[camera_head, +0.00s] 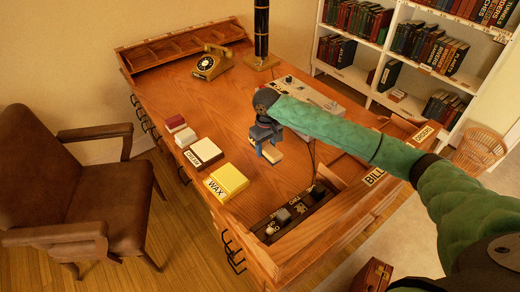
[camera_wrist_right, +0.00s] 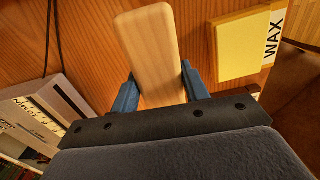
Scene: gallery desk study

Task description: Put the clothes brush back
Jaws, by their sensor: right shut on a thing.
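My right gripper (camera_head: 265,140) comes in from the right over the middle of the desk. It is shut on the clothes brush (camera_head: 272,154), a pale wooden block whose underside is hard to make out. In the right wrist view the brush (camera_wrist_right: 148,45) stands out between the two blue fingers (camera_wrist_right: 160,92), its smooth wooden face showing. Whether it touches the desk I cannot tell. A dark tray (camera_head: 262,222) with labels and several small things lies at the desk's front end. My left gripper is not in view.
A grey device (camera_head: 320,95) is behind my gripper. A phone (camera_head: 210,65) and black column (camera_head: 261,30) stand farther back.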

